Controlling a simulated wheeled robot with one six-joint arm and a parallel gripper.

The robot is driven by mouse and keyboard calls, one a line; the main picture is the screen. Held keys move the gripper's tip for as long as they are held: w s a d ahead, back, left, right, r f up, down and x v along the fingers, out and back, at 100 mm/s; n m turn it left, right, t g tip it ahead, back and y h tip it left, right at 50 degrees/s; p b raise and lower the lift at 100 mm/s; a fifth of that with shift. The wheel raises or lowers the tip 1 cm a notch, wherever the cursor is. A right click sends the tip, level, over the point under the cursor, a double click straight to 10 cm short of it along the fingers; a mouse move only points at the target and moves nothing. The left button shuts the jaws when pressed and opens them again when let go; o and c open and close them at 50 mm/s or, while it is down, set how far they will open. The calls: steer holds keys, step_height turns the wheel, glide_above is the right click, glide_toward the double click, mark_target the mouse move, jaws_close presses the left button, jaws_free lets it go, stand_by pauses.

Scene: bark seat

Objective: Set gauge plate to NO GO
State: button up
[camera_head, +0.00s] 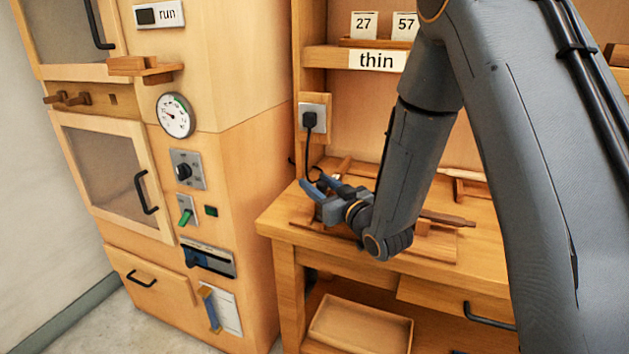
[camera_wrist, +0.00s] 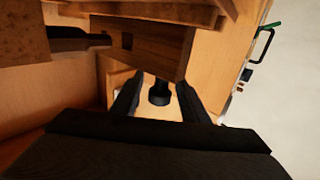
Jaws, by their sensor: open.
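My gripper (camera_head: 318,187) is open above the back left part of the wooden workbench (camera_head: 290,215), just below a black plug and cord. In the wrist view its two dark fingers (camera_wrist: 157,97) stand apart. A dark round-ended piece (camera_wrist: 158,93) shows between them against a pale surface; I cannot tell whether they touch it. Close above the fingers in that view is a wooden block (camera_wrist: 145,45) with a dark square opening. I see no plate marked NO GO in either view and cannot tell which part is the gauge plate. My arm hides part of the bench.
A wooden cabinet (camera_head: 235,190) with a dial gauge (camera_head: 175,115), knob plate (camera_head: 188,169) and green switch (camera_head: 186,215) stands left. The black plug (camera_head: 309,120) sits on the wall outlet. A shelf marked "thin" (camera_head: 377,60) carries cards 27 and 57. A wooden tray (camera_head: 360,328) lies below.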

steer(key=shift+x, duration=0.85)
jaws_close()
steer(key=s, duration=0.1)
steer(key=s+a, duration=0.1)
steer(key=s, duration=0.2)
steer(key=shift+s+a, duration=0.35)
steer(key=shift+s, duration=0.05)
steer(key=shift+s+a+f, duration=0.1)
steer(key=shift+s, duration=0.05)
jaws_free()
steer(key=shift+s+a, duration=0.1)
steer(key=shift+s, duration=0.05)
